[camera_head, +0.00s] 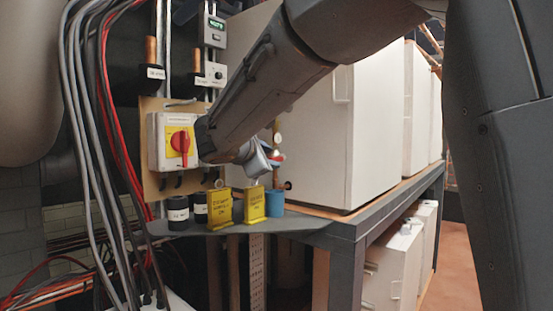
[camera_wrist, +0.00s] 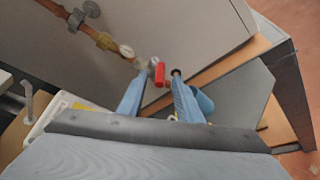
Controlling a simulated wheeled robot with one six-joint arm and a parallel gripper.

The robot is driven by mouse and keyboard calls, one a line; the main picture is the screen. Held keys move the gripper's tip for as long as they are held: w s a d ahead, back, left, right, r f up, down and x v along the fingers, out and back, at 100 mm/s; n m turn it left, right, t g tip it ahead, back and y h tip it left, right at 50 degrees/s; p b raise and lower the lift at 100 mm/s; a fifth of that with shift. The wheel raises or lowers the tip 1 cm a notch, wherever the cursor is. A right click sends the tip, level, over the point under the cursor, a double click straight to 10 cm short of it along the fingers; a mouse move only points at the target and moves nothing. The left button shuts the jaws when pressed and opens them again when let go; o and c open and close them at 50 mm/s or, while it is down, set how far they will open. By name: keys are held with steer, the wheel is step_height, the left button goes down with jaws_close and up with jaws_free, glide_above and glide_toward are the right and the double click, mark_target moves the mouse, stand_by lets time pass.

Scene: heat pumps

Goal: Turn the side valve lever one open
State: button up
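A small red valve lever (camera_wrist: 160,74) sits on the fittings at the lower end of a copper pipe (camera_wrist: 105,40), along the white heat pump's side. My gripper (camera_wrist: 157,80) is open, with its two blue fingers on either side of the red lever in the wrist view. A gap shows between the lever and each finger; I cannot tell the exact depth. In the head view my gripper (camera_head: 262,162) is at the pump's side, and my arm hides most of the valve. A bit of red (camera_head: 276,158) shows beside the fingertips.
The cup (camera_wrist: 204,100) is close to the right finger in the wrist view. A red-and-yellow switch box (camera_head: 178,143) and hanging cables (camera_head: 85,120) are at left.

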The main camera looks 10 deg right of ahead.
mark_target(273, 159)
steer(key=shift+p+x, duration=0.75)
steer(key=shift+x, duration=1.9)
steer(key=shift+f, duration=0.1)
jaws_close()
